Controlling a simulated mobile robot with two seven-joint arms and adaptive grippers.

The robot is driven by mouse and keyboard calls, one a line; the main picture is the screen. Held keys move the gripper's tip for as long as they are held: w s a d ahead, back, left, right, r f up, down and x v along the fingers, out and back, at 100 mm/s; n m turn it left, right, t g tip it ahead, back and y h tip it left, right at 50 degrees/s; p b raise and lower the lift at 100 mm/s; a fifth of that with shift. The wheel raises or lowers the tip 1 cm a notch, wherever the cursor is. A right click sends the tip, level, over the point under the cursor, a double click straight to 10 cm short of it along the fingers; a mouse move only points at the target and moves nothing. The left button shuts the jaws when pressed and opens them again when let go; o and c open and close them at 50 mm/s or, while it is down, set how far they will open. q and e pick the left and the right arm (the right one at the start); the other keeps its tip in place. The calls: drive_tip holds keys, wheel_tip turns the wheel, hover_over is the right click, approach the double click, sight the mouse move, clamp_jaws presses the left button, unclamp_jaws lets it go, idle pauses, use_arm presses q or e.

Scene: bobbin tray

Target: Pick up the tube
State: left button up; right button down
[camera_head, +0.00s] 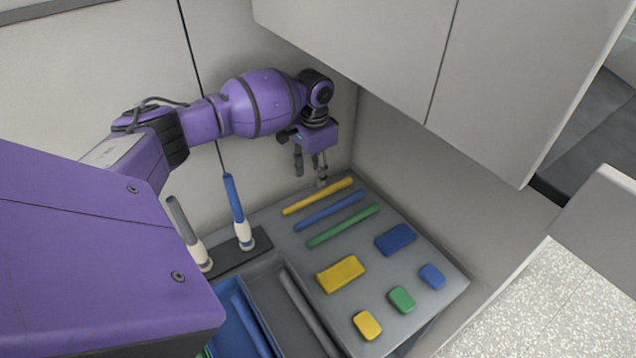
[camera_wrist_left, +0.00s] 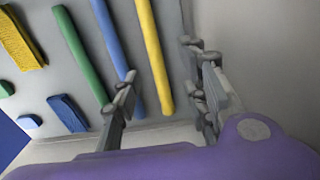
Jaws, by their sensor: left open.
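Three tubes lie side by side on the grey tray (camera_head: 390,290): a yellow tube (camera_head: 318,196), a blue tube (camera_head: 329,211) and a green tube (camera_head: 344,225). My left gripper (camera_head: 310,173) is open and empty, pointing down above the tray's back edge, near the yellow tube. In the left wrist view, the yellow tube (camera_wrist_left: 152,50) shows between the two fingers (camera_wrist_left: 162,75). The left finger overlaps the blue tube (camera_wrist_left: 113,45) there, and the green tube (camera_wrist_left: 80,52) is further left. The gripper appears apart from the tubes. My right gripper is out of view.
Yellow, blue and green blocks, such as the large yellow one (camera_head: 341,274), lie on the tray. A blue tube (camera_head: 233,198) and a grey tube (camera_head: 181,219) stand in holders at left. Bins in front hold more tubes (camera_head: 306,312). Walls stand close behind; a cabinet (camera_head: 440,75) hangs above.

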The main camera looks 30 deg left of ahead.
sight(318, 193)
use_arm(q)
drive_tip(key=shift+w+a+f, duration=0.1)
drive_tip(key=shift+f, duration=0.05)
wheel_tip(318, 193, down, 2)
drive_tip(key=shift+b, duration=0.6)
drive_tip(key=shift+d+f+b, duration=0.25)
drive_tip(key=shift+f+b, duration=0.1)
drive_tip(key=shift+f, duration=0.2)
drive_tip(key=f+b, duration=0.1)
drive_tip(key=f, duration=0.1)
drive_tip(key=f+b, duration=0.1)
drive_tip(key=f, duration=0.1)
drive_tip(key=shift+d+b, duration=0.35)
drive_tip(key=shift+f, duration=0.3)
drive_tip(key=shift+w+r, duration=0.1)
drive_tip(key=shift+r, duration=0.2)
drive_tip(key=c, duration=0.9)
clamp_jaws()
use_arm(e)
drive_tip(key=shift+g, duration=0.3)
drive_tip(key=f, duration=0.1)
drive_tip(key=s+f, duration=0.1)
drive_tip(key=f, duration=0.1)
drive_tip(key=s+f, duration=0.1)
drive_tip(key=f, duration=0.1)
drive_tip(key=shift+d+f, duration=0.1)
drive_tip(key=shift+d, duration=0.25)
